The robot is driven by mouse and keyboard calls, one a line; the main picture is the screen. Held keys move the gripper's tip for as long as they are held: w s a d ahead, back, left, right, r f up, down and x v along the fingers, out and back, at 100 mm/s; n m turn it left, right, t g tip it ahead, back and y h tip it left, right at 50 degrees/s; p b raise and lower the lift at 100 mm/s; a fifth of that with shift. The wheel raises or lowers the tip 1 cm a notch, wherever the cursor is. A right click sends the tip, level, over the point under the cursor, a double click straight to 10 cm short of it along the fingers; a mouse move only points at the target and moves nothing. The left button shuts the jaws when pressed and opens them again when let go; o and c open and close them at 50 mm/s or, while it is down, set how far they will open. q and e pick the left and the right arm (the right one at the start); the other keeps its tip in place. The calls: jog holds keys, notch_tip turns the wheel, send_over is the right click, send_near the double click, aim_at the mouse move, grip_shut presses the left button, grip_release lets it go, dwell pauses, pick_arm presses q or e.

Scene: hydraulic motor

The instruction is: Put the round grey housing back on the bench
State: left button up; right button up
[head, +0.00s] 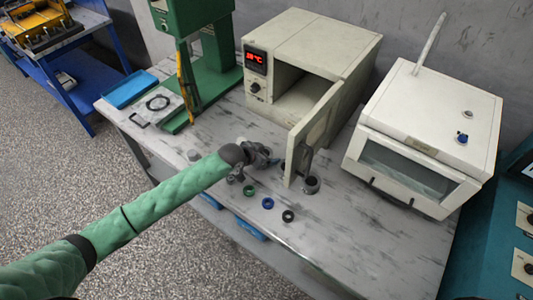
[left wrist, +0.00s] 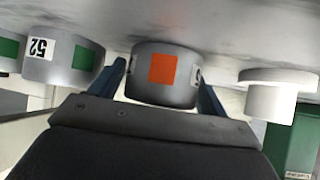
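In the left wrist view, which shows the bench along the top, the round grey housing (left wrist: 163,78) with an orange square label sits between the two fingers of my left gripper (left wrist: 162,75). The fingers lie close against its two sides, with no clear gap. Its far end is at or very near the bench surface (left wrist: 225,30); I cannot tell whether it touches. In the head view my left gripper (head: 264,157) is low over the bench (head: 350,240), left of the open oven door, and its own parts hide the housing. My right gripper is not in view.
A grey housing marked 52 (left wrist: 62,60) and a white flanged part (left wrist: 272,95) stand beside my fingers. The open oven door (head: 312,135) is close on the right. Green, blue and black rings (head: 268,203) lie in front. The bench's front right is clear.

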pick_arm(q)
jog(key=shift+o, duration=0.2)
jog(key=shift+r, duration=0.1)
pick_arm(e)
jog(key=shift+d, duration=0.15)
pick_arm(q)
jog(key=shift+s+a, duration=0.1)
jog(key=b+v, duration=0.3)
jog(key=v, duration=0.7)
jog(key=shift+s+a+r, duration=0.15)
jog(key=shift+r, duration=0.15)
jog(key=shift+s+a+r+b, duration=0.3)
jog(key=shift+r+b, duration=0.05)
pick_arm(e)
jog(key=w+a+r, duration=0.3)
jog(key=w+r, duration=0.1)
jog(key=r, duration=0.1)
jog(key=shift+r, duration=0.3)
